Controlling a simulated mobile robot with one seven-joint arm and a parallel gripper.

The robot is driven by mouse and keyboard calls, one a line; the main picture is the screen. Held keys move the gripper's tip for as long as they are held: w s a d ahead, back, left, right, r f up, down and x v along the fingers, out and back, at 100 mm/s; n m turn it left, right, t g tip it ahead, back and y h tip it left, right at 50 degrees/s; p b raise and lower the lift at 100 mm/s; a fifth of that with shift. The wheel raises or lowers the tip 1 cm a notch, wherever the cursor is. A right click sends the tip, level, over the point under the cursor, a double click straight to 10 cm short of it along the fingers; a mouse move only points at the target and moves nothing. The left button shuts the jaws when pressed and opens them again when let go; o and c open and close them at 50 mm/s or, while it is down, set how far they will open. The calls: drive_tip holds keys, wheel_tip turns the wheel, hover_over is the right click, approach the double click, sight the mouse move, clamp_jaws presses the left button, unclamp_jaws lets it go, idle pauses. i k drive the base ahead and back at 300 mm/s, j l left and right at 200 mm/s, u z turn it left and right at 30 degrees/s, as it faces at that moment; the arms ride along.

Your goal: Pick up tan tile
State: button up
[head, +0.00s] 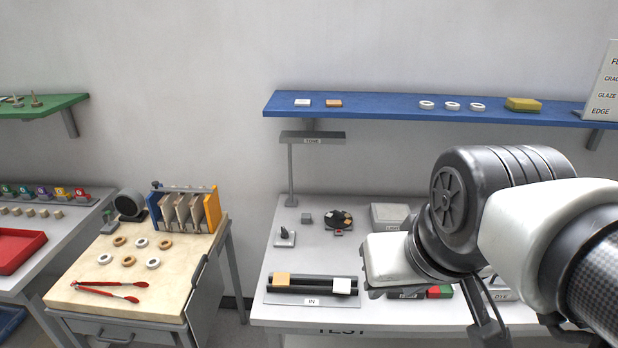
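A tan tile (282,279) sits at the left end of a black two-bar rack (312,284) labelled IN, on the grey table. A white tile (341,286) sits at the rack's right end. A second, more orange-tan tile (333,103) lies on the blue wall shelf beside a white one (303,102). My gripper (377,292) is at the right of the rack, apart from the tan tile. Its white hand shows, but its fingers are mostly hidden, so its opening cannot be seen.
The grey table (375,318) also holds a lamp stand (291,170), a dark round dial (338,220) and a grey box (390,216). The blue shelf (380,110) overhangs its back. A wooden-topped bench (90,285) with rings and red tongs stands left, across a gap.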

sight(280, 279)
drive_tip(key=i+j, duration=0.15)
drive_tip(key=j, duration=0.15)
drive_tip(key=i+j+z, duration=0.1)
drive_tip(key=j, duration=0.2)
drive_tip(key=i+j, duration=0.15)
drive_tip(key=j, duration=0.15)
drive_tip(key=i+j+z, duration=0.15)
drive_tip(key=j, duration=0.15)
